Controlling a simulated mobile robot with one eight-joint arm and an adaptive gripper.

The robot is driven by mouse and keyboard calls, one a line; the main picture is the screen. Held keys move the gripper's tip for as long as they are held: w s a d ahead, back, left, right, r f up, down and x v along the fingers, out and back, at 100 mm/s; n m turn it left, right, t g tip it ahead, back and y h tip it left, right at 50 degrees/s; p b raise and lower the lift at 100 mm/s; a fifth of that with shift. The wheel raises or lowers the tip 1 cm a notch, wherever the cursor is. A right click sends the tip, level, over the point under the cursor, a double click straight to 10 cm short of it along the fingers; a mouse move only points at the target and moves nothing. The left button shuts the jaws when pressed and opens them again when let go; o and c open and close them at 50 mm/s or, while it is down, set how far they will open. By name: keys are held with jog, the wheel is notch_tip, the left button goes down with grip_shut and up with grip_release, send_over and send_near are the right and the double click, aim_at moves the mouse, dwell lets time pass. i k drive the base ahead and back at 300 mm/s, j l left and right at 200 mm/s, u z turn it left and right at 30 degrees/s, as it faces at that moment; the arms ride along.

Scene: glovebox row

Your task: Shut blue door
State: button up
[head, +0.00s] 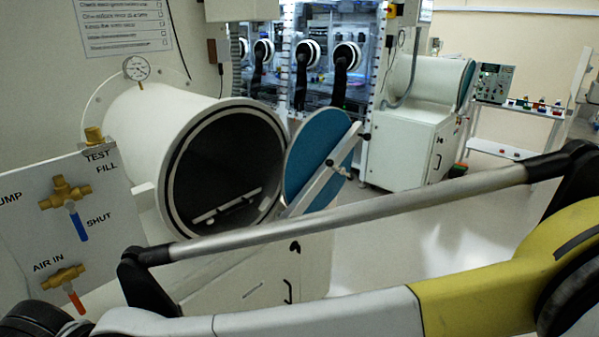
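The blue door (316,158) is a round disc standing open at the right side of the white cylindrical chamber (150,140). A pale bar (322,180) with dark knobs at its upper end crosses the door's face. The chamber's round mouth (228,165) is uncovered, and its dark inside shows a light rack or rail. My arm crosses the foreground from lower left to right, below the door, and hides part of the cabinet under the chamber. My gripper is not in the picture.
A valve panel (75,215) with brass valves, one blue and one red handle, stands at the left. A pressure gauge (137,68) tops the chamber. Gloveboxes (330,50) and another cylinder (425,82) stand behind. Pale floor (400,245) is clear right of the door.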

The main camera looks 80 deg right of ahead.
aim_at(308, 185)
jog(key=z, duration=0.5)
jog(key=i+j+z, duration=0.1)
jog(key=z, duration=0.85)
jog(key=j+z, duration=0.15)
jog(key=z, duration=0.35)
jog(key=j+z, duration=0.1)
jog(key=z, duration=0.35)
jog(key=j+z, duration=0.15)
jog(key=z, duration=0.35)
jog(key=j+z, duration=0.1)
jog(key=z, duration=0.4)
